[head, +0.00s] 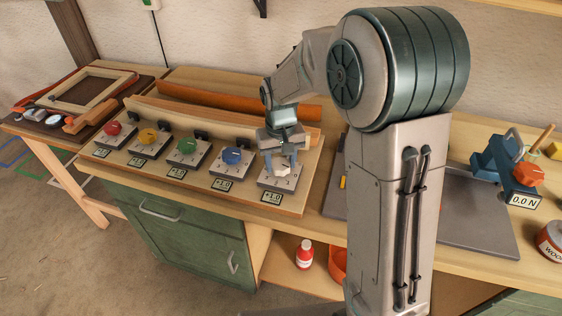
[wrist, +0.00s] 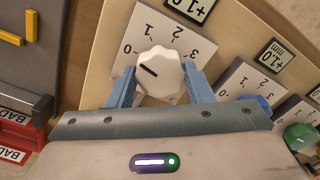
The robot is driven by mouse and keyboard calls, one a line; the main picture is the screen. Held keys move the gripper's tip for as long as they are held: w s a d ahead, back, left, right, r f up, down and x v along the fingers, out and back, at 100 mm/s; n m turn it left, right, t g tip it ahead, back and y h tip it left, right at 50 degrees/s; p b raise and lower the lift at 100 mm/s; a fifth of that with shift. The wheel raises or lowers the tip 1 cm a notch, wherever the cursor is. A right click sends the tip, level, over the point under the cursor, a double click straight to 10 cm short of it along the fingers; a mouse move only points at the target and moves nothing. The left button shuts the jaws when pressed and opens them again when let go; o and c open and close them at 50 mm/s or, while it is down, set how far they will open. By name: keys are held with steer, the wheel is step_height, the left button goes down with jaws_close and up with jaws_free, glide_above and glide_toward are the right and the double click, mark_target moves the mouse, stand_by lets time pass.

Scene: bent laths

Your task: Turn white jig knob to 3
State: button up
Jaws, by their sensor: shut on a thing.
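The white jig knob (wrist: 162,70) is faceted and has a black pointer line. It sits on a light plate (wrist: 127,62) marked 0, 1, 2 and 3. The pointer faces left and slightly up in the wrist view, near the 0 mark. My gripper (wrist: 161,88) is shut on the knob, with one blue-grey finger on each side. In the head view my gripper (head: 281,160) reaches down onto the white knob (head: 283,171) at the right end of the knob row. A display (head: 271,197) in front of it reads +1.0.
Blue (head: 232,156), green (head: 187,146), yellow (head: 148,136) and red (head: 113,129) knobs stand in a row to the left. Curved wooden laths (head: 220,122) lie behind them. A dark grey board (head: 470,215) and a blue clamp device (head: 497,162) are to the right.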

mark_target(280, 164)
steer(key=m, duration=0.6)
steer(key=shift+m+b, duration=0.3)
steer(key=shift+b, duration=0.1)
steer(key=m, duration=0.6)
steer(key=shift+r, duration=0.1)
steer(key=m+p, duration=0.2)
steer(key=m, duration=0.4)
steer(key=shift+m, duration=0.3)
steer(key=m+p, duration=0.2)
steer(key=m, duration=0.2)
steer(key=shift+m, duration=0.4)
steer(key=o, duration=1)
step_height(280, 164, up, 14)
steer(key=shift+f, duration=0.15)
